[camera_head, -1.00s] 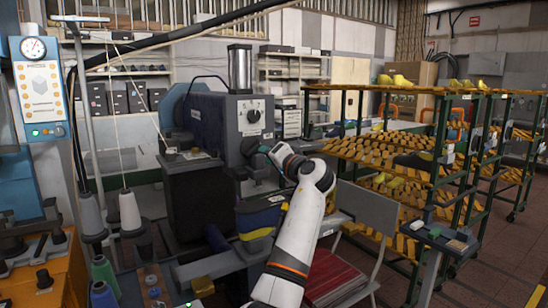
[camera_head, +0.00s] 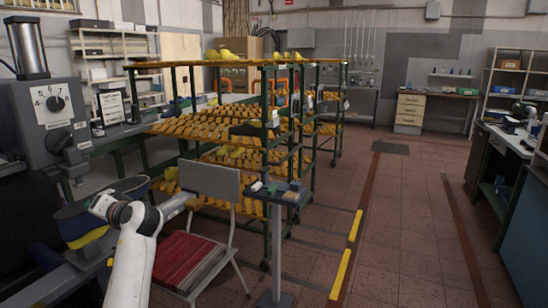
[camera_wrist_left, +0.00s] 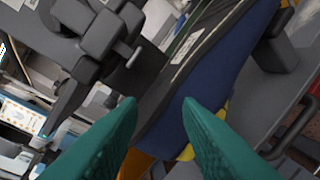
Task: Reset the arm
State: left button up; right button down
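My left arm (camera_head: 132,262) comes up from the bottom left of the head view, bent at a joint with its wrist end toward the machine. Its fingers cannot be made out there. In the left wrist view my left gripper (camera_wrist_left: 161,108) shows two green fingers apart, with nothing held between them. Beyond the fingertips is a dark blue and yellow padded part (camera_wrist_left: 215,85); whether they touch it cannot be told. A blue and yellow padded part also shows beside the arm in the head view (camera_head: 80,228). My right gripper is not in view.
A grey machine (camera_head: 38,120) with a dial stands at left. A chair (camera_head: 213,182) with a red seat and a small stand (camera_head: 277,192) are close by. Racks of yellow shoe lasts (camera_head: 200,127) stand behind them. The floor (camera_head: 395,230) is open at centre right; a workbench (camera_head: 520,150) stands at far right.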

pick_arm(q)
jog(key=s+d+f+m+h, duration=0.1)
jog(key=s+d+f+h, duration=0.35)
jog(key=s+f, duration=0.55)
jog(key=s+d+f+m+h, duration=0.1)
jog(key=s+d+f+h, duration=0.4)
jog(key=f, duration=1)
jog(key=s+d+f+m+g+h, duration=0.1)
jog(key=s+d+f+h, duration=0.1)
jog(key=s+d, duration=0.5)
jog(key=s+d+f+g+h, duration=0.1)
jog(key=s+d+f+g, duration=0.1)
jog(key=s, duration=0.8)
jog(key=s+d+f+m+g+h, duration=0.1)
jog(key=s+d+f+h, duration=0.1)
jog(key=s+d, duration=0.5)
jog(key=s+a+f+g, duration=0.1)
jog(key=s+f, duration=0.1)
jog(key=f, duration=1.1)
jog(key=s+a+f, duration=0.1)
jog(key=f, duration=1.2)
jog(key=s+a+f+g, duration=0.1)
jog(key=s+a+f, duration=0.2)
jog(key=s+f, duration=1.2)
jog(key=shift+s+f+g+y, duration=0.3)
jog(key=shift+s+f+y, duration=0.1)
jog(key=shift+s, duration=0.25)
